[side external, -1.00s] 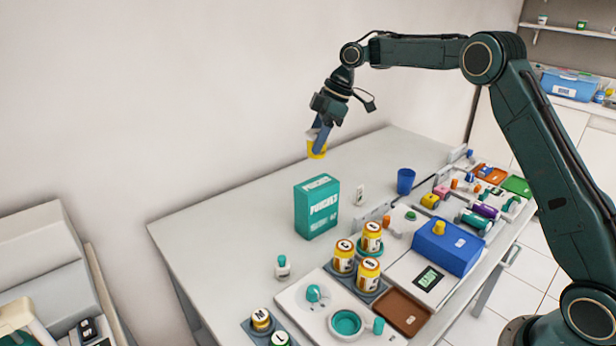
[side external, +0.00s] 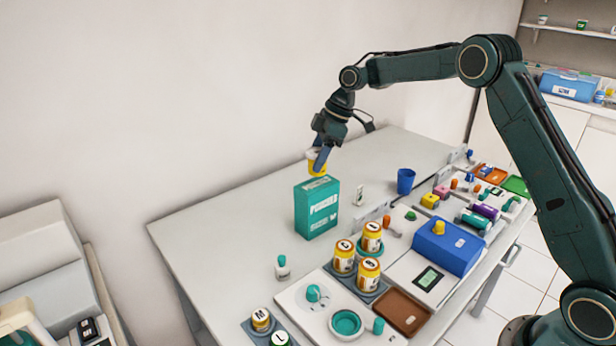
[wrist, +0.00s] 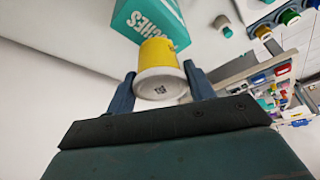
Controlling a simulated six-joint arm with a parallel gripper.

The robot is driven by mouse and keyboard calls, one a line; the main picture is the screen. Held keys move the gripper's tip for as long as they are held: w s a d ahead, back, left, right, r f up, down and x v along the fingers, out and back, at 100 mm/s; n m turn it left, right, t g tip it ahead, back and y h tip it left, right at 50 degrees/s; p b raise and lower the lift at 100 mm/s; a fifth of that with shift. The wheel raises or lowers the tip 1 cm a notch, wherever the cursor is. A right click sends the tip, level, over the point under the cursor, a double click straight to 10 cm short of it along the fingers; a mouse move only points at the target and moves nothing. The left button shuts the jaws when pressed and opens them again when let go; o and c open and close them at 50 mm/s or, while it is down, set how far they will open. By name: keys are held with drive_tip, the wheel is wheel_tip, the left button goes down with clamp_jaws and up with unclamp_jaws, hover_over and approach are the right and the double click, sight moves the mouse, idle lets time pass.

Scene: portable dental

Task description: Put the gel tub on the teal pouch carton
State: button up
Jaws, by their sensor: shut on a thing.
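The gel tub (side external: 316,166) is a small yellow and white tub. My gripper (side external: 321,160) is shut on it and holds it just above the top of the teal pouch carton (side external: 317,208), near its back part. I cannot tell whether the tub touches the carton. The carton stands upright on the table. In the wrist view the tub (wrist: 158,65) sits between the two fingers of my gripper (wrist: 160,88), its pale round end towards the camera. The carton (wrist: 145,17) shows beyond the tub, partly hidden by it.
A small white item (side external: 359,195) and a blue cup (side external: 405,181) stand right of the carton. A teal-capped bottle (side external: 282,267) and several orange-labelled jars (side external: 369,270) stand in front. A blue box (side external: 448,247) is further right. The table left of the carton is clear.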

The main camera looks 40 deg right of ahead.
drive_tip(key=shift+f, duration=1.5)
drive_tip(key=o, duration=1)
drive_tip(key=shift+f, duration=0.1)
drive_tip(key=v, duration=1.2)
